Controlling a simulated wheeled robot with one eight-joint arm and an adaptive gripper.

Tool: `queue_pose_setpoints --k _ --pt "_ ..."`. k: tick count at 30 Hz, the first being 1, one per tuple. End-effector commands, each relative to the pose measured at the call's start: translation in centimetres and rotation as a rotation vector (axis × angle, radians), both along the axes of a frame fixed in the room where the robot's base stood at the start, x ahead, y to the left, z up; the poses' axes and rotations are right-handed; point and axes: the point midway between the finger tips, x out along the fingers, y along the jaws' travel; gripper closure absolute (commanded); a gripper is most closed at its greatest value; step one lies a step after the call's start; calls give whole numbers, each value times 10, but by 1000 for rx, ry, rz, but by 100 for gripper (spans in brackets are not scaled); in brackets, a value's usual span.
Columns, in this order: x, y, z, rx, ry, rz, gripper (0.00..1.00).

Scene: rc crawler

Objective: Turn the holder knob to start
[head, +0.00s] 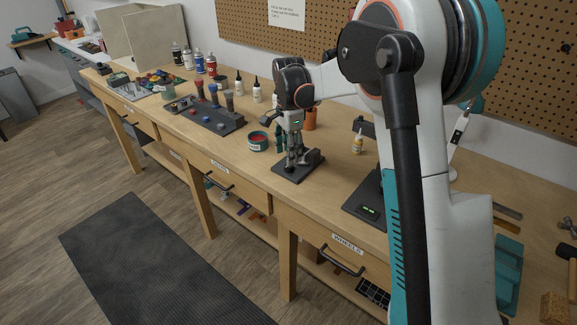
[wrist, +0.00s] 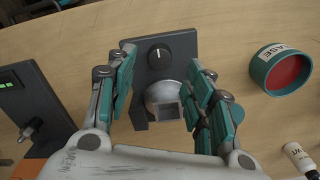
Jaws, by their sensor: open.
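The holder (wrist: 181,44) is a dark grey block in the wrist view. Its round black knob (wrist: 159,55) has a white mark pointing toward the top of the picture. A silver rounded part with a square opening (wrist: 166,97) sits just below the knob on the holder. My gripper (wrist: 160,78) is open, with one teal-and-grey finger on each side of the knob and silver part. I see no contact with the knob. In the head view my gripper (head: 290,163) points down over the holder's dark base (head: 310,166) and hides the knob.
A teal tin with red contents (wrist: 281,71) stands right of the holder. A dark device with green lights (wrist: 22,92) is at the left.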

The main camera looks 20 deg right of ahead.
Motion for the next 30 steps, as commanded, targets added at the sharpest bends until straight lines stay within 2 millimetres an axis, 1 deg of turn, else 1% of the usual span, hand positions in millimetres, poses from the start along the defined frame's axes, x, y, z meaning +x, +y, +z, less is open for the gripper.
queue_pose_setpoints --k 1,3,7,12,20,21,27,30 --pt "0 0 -12 0 0 0 52" --pt "0 0 -23 0 0 0 52" --pt "0 0 -38 0 0 0 52" --pt "0 0 -46 0 0 0 52" --pt "0 0 -47 0 0 1 52" --pt "0 0 -47 0 0 1 54" --pt "0 0 -47 0 0 1 98" --pt "0 0 -47 0 0 1 98"
